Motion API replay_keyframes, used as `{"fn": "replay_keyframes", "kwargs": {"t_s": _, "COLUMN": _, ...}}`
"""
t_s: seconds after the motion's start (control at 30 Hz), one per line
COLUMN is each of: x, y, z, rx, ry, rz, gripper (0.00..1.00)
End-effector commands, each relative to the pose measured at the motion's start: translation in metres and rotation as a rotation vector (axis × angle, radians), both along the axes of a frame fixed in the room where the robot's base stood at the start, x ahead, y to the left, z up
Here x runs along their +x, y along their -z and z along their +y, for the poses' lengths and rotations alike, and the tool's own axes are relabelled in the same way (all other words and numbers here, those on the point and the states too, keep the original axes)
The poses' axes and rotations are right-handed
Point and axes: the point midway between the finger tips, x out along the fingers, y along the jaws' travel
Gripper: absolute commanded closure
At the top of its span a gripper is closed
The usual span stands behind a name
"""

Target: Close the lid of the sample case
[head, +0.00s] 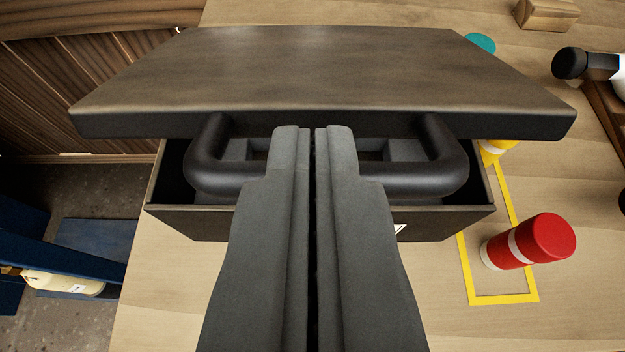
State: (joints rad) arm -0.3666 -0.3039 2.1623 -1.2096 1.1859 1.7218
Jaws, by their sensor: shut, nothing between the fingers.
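The sample case is a dark box (450,225) on the wooden table. Its dark brown lid (325,75) is partly open and tilted over the box, with a gap at the near side that shows the dark inside. A thick black handle (440,155) sticks out from the lid's near edge. My gripper (312,135) is shut and empty, its fingers pointing at the lid's near edge. The fingers overlap the middle of the handle and hide it. I cannot tell whether they touch it.
A red and white cylinder (545,240) lies tilted right of the case, by a yellow outline (505,299) on the table. A teal round thing (481,43) and a wooden block (547,14) are behind. The table's edge is at left, with the floor (100,190) below.

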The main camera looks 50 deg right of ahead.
Motion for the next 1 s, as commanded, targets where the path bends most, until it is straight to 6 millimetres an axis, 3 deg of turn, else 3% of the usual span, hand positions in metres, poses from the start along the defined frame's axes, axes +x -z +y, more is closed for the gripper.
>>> {"fn": "replay_keyframes", "kwargs": {"t_s": 0.27, "x": -0.010, "y": 0.039, "z": 0.014, "rx": -0.130, "ry": -0.002, "rz": -0.096, "gripper": 1.00}}
{"fn": "replay_keyframes", "kwargs": {"t_s": 0.6, "x": -0.017, "y": 0.077, "z": 0.022, "rx": -0.124, "ry": 0.001, "rz": -0.094, "gripper": 1.00}}
{"fn": "replay_keyframes", "kwargs": {"t_s": 1.0, "x": -0.019, "y": 0.096, "z": 0.023, "rx": -0.122, "ry": 0.002, "rz": -0.093, "gripper": 1.00}}
